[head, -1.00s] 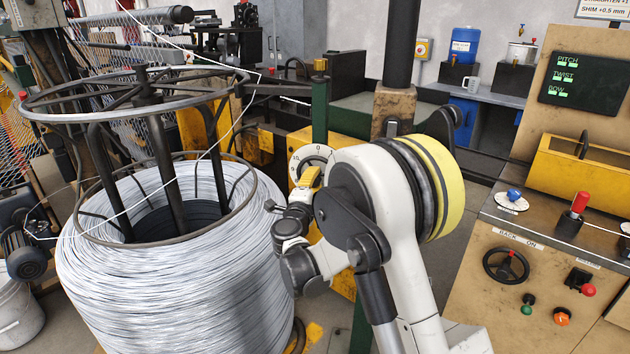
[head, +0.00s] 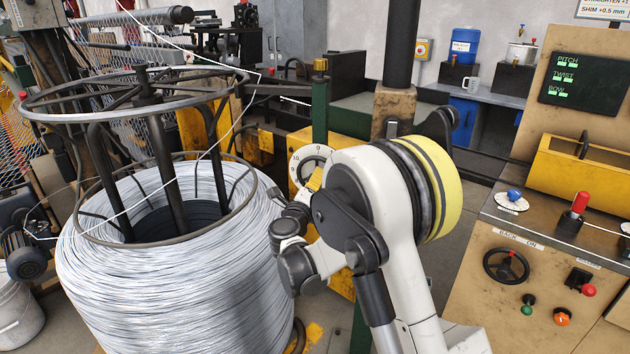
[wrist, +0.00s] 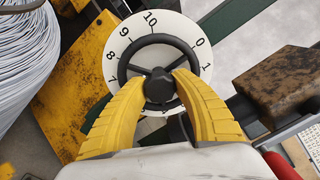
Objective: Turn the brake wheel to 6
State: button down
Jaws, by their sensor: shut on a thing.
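The brake wheel (wrist: 158,39) is a black handwheel with spokes and a central hub, in front of a white numbered dial (wrist: 120,58). In the wrist view 10 is near the top, with 9 and 8 to its left and 0 and 1 to its right; the lower numbers are hidden by my gripper. My gripper (wrist: 159,84) has its two yellow fingers shut on the wheel at the hub. In the head view the dial (head: 297,166) shows behind my gripper (head: 315,178), and my arm hides most of the wheel.
A large wire coil (head: 180,275) stands close to the left of my gripper. A yellow machine panel (wrist: 88,60) lies beside the dial. A rusty block (wrist: 277,82) is right of the wheel. A control desk (head: 470,240) is at the right.

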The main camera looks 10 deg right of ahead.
dwell(0.3)
jog(key=c, duration=1)
grip_release()
jog(key=v, duration=1.2)
